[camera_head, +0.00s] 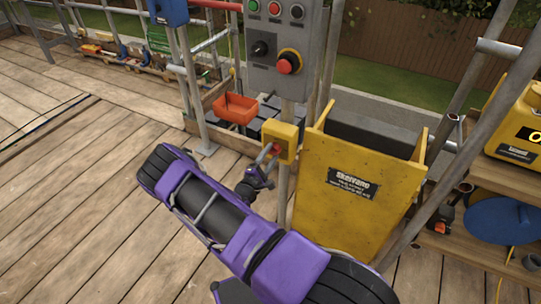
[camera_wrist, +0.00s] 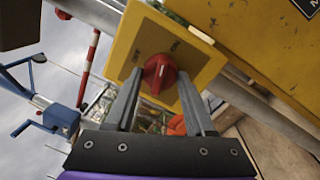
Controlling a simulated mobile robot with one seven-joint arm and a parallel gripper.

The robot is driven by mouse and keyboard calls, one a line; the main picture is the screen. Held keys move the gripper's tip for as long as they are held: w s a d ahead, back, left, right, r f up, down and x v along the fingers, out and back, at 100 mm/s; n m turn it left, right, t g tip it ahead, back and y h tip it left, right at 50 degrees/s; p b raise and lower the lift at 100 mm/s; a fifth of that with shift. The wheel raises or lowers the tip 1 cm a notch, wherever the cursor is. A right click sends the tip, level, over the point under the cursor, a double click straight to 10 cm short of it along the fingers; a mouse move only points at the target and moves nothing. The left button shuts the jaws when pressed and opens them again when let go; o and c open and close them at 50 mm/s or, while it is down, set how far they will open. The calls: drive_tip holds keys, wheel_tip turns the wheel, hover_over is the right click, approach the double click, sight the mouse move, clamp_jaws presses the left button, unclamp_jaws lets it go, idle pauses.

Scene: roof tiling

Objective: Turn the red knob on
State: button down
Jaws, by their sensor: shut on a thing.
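The red knob (camera_wrist: 160,74) sits on the front of a small yellow switch box (camera_wrist: 130,40). In the head view the yellow box (camera_head: 290,140) is fixed to a grey post, and the red knob (camera_head: 275,148) shows small on its left face. My gripper (camera_head: 264,160) is at the knob. In the wrist view my gripper (camera_wrist: 161,80) has one finger on each side of the knob and is shut on it.
A grey control panel (camera_head: 262,80) with buttons and a red emergency knob stands above the box. A yellow Skorpano-like labelled hopper (camera_head: 350,215) is close on the right. An orange bin (camera_head: 235,108) hangs behind. Scaffold poles surround it; the wooden deck (camera_head: 90,200) at left is clear.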

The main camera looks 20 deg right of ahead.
drive_tip(key=shift+a+m, duration=0.1)
drive_tip(key=shift+m, duration=1.6)
drive_tip(key=shift+c, duration=1.3)
unclamp_jaws()
drive_tip(key=v, duration=1.7)
drive_tip(key=shift+a+p, duration=0.3)
drive_tip(key=shift+p, duration=0.1)
drive_tip(key=shift+w+r, duration=0.1)
